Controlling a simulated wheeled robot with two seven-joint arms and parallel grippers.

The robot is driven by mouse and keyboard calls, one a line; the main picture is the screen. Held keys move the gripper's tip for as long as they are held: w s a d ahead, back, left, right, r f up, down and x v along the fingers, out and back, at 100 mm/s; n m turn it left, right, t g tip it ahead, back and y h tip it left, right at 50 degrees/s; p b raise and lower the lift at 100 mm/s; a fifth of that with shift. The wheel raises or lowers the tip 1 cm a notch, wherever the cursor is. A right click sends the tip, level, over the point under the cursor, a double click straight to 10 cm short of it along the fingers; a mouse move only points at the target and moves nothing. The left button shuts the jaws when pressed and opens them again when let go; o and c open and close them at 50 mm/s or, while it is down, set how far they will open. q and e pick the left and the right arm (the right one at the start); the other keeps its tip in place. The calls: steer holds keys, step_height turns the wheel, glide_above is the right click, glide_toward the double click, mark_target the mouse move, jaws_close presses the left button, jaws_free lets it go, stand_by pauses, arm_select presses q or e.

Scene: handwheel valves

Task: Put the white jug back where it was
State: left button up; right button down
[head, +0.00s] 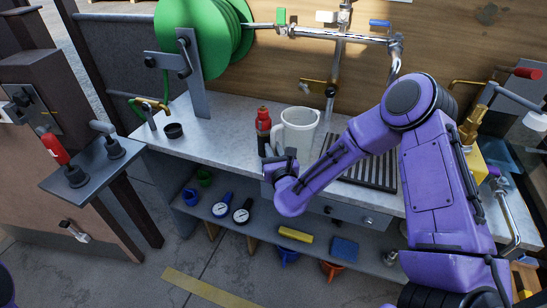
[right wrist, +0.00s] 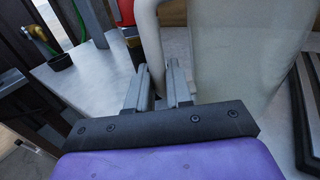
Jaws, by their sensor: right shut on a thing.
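The white jug (head: 299,128) stands upright on or just above the grey counter, left of the dark ribbed drain mat (head: 365,170); I cannot tell whether its base touches. My right gripper (head: 272,158) is at the jug's left side, shut on its handle. In the right wrist view the two fingers of the gripper (right wrist: 160,85) are on either side of the lower handle (right wrist: 148,35), and the jug's body (right wrist: 237,50) fills the upper right. The jug's base is partly hidden by my right arm. My left gripper is not in view.
A dark bottle with a red top (head: 263,125) stands close left of the jug. A small black cup (head: 174,131) and a green hose reel (head: 200,38) are farther left. A pipe with a tap (head: 395,45) is behind to the right. The counter (head: 220,140) is clear left of the bottle.

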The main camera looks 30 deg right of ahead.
steer(key=shift+f, duration=0.15)
steer(key=c, duration=1)
jaws_free()
steer(key=shift+r, duration=0.2)
steer(key=b+v, duration=0.2)
steer(key=v, duration=1)
steer(key=s+f+n+g+y, duration=0.1)
steer(key=s+f+n+g, duration=0.35)
steer(key=f+n, duration=0.45)
steer(key=s+f+n+g+y, duration=0.25)
steer(key=s+f+n, duration=0.35)
steer(key=f+n, duration=0.35)
steer(key=s+d+f+n+g+h, duration=0.1)
steer(key=s+f+n+g, duration=0.2)
steer(key=s+n, duration=0.4)
steer(key=s+d+f+n+g+h+p, duration=0.1)
steer(key=s+f+n+g, duration=0.3)
steer(key=s+n, duration=0.3)
steer(key=shift+s+d+f+p, duration=0.25)
steer(key=shift+s+f+p, duration=0.05)
steer(key=shift+s+f, duration=0.6)
